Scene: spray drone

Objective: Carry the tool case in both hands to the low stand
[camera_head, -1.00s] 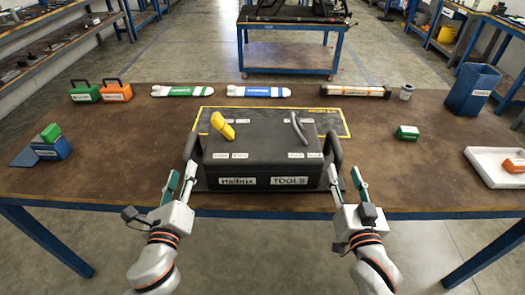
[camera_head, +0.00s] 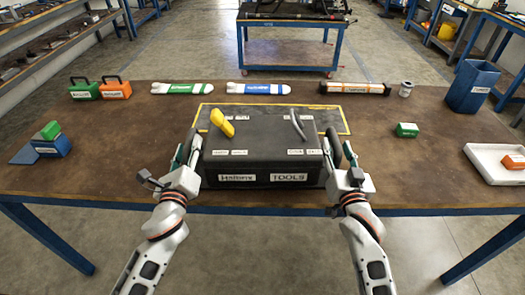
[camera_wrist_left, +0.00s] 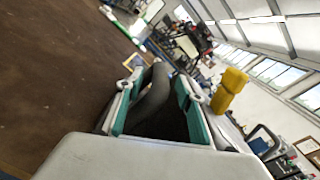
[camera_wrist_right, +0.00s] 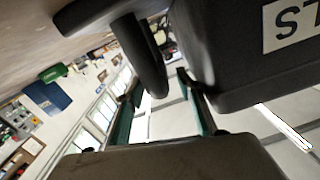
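The dark grey tool case (camera_head: 262,167), labelled "Haltrix" and "TOOLS", sits on the brown table, with a yellow tool (camera_head: 222,122) and a grey curved handle (camera_head: 298,126) on top. My left gripper (camera_head: 184,152) is at the case's left side. In the left wrist view its green-padded fingers stand apart, with the dark side handle (camera_wrist_left: 154,92) between them. My right gripper (camera_head: 346,157) is at the right side. In the right wrist view its fingers are apart, with the right side handle (camera_wrist_right: 148,62) reaching toward the gap; contact is unclear. The case body (camera_wrist_right: 240,50) is beside it.
A low blue stand (camera_head: 290,12) with dark items on top is across the floor behind the table. Along the table's back are green and orange cases (camera_head: 116,89), tubes (camera_head: 258,88) and a blue bin (camera_head: 472,86). A white tray (camera_head: 484,163) is at right.

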